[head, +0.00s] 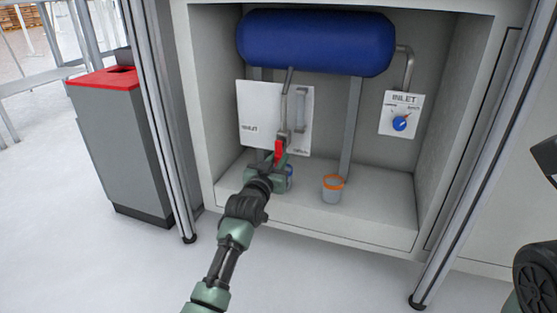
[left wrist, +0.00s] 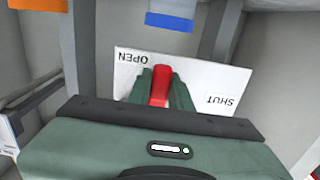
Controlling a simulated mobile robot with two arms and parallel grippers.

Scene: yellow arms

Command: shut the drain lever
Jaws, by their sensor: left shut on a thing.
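The red drain lever (head: 278,151) is at the lower end of the grey pipe under the blue tank (head: 316,43). My left gripper (head: 268,172) is shut on this lever. In the left wrist view the red lever (left wrist: 160,86) shows between the green fingers (left wrist: 160,92). Behind it a white plate (left wrist: 203,78) shows upside down with OPEN and SHUT labels; the lever lies between the two words, closer to OPEN. The lever's lower part is hidden by the gripper. My right gripper is not clearly seen.
A cup with an orange band (head: 333,190) stands on the cabinet floor. A blue-banded cup (head: 289,178) is partly hidden behind my left gripper. An inlet plate with a blue knob (head: 400,123) is on the right. A red-topped grey bin (head: 118,130) stands outside, left.

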